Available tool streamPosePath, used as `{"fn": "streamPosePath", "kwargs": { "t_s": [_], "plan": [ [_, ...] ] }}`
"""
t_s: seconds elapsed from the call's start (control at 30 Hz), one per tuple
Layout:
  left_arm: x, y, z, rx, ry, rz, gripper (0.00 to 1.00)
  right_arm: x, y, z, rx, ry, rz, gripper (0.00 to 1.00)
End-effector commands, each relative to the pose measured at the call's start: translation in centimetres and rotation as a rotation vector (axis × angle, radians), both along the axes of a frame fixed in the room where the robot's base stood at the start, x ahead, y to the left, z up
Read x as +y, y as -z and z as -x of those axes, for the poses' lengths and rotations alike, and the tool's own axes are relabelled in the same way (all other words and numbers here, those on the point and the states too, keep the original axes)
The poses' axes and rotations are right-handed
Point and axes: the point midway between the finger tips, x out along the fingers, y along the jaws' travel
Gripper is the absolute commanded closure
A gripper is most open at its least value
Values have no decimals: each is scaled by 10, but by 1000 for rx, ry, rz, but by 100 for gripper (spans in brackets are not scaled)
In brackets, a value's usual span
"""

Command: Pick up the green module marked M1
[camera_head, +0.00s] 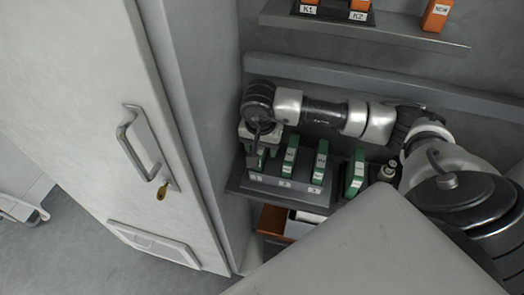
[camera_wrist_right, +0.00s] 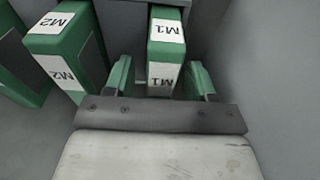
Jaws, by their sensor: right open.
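The green module marked M1 (camera_wrist_right: 166,45) has white labels and stands upright in the grey rack. In the right wrist view, my right gripper (camera_wrist_right: 160,76) is open, with one finger on each side of M1. I cannot tell whether the fingers touch it. In the head view, my right gripper (camera_head: 256,147) is over the left end of the rack (camera_head: 286,189) and mostly hides M1. The green module marked M2 (camera_wrist_right: 66,46) stands beside M1, to its left in the wrist view. My left gripper is not in view.
Another green module (camera_head: 320,161) stands in the rack, and a separate one (camera_head: 355,174) stands right of it. A grey wall lies close on M1's right in the wrist view. The upper shelf (camera_head: 370,32) holds orange modules. A white cabinet door (camera_head: 100,90) is at left.

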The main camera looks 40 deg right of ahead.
Motion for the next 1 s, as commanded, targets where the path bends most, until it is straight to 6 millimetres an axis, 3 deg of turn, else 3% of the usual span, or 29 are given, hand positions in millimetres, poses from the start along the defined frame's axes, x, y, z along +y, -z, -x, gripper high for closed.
{"fn": "streamPosePath", "kwargs": {
  "t_s": [0.53,0.9,1.0],
  "plan": [
    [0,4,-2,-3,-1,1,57,0,2,0,0,0,0,45],
    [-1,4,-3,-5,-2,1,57,0,2,0,-1,0,1,100],
    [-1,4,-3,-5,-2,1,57,0,2,0,-1,0,1,100]
  ]
}}
